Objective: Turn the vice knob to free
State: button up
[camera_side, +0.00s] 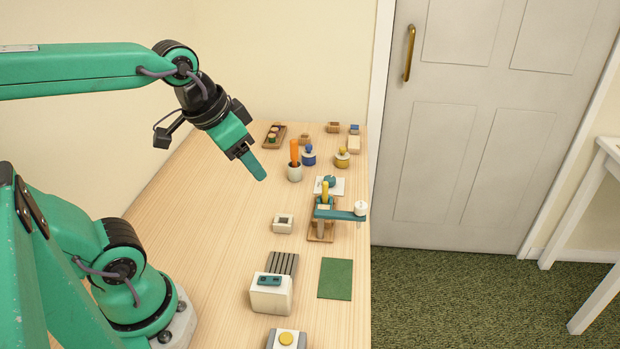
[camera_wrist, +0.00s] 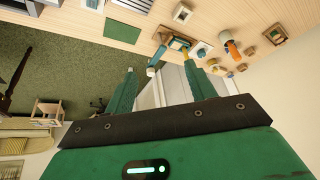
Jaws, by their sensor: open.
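What looks like the vice (camera_side: 323,212) is a teal device on a wooden base near the table's right edge. A teal bar reaches right from it over the edge, with a white knob (camera_side: 360,208) at its end. A yellow upright piece (camera_side: 325,190) stands at its back. In the wrist view the vice (camera_wrist: 178,43) is upside down beyond the fingers, with the white knob (camera_wrist: 150,71) between the fingertips in the picture. My gripper (camera_side: 256,170) is open and empty, high above the table, left of and apart from the vice. It also shows in the wrist view (camera_wrist: 160,72).
A small white box (camera_side: 283,223), a green mat (camera_side: 335,279) and a white box with a teal top (camera_side: 271,294) lie nearer. The table's left side (camera_side: 205,235) is clear.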

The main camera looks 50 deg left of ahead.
jog(key=w+a+r+m+g, duration=0.2)
jog(key=w+m, duration=0.1)
jog(key=w, duration=0.6)
jog(key=m+g, duration=0.4)
jog(key=m, duration=0.5)
send_over(329, 177)
notch_tip(329, 177, down, 18)
jog(key=shift+w+a+f, duration=0.1)
jog(key=shift+w+f, duration=0.05)
jog(key=shift+f, duration=0.35)
jog(key=shift+s+f, duration=0.2)
jog(key=shift+f, duration=3.7)
